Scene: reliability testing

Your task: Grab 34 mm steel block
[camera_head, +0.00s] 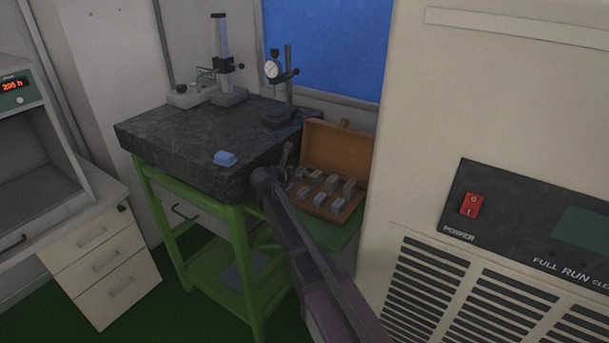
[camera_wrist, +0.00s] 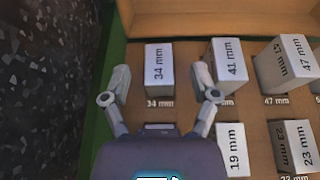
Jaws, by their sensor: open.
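The 34 mm steel block (camera_wrist: 159,70) is a pale grey block with "34 mm" printed on its top. In the wrist view it stands in the wooden case (camera_wrist: 190,23), above a matching "34 mm" label. My gripper (camera_wrist: 163,82) is open, with one finger on either side of the block in the picture; I cannot tell its height over the block. In the head view my gripper (camera_head: 284,165) is over the left part of the open wooden case (camera_head: 340,146), small and partly hidden by my arm. I cannot single out the 34 mm block there.
The 41 mm block (camera_wrist: 228,65) stands just right of my right finger. The 47 mm (camera_wrist: 285,65), 19 mm (camera_wrist: 232,150) and 23 mm (camera_wrist: 293,148) blocks are nearby. A dark granite plate (camera_head: 165,135) lies left of the case, and a beige machine (camera_head: 420,130) stands to the right.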

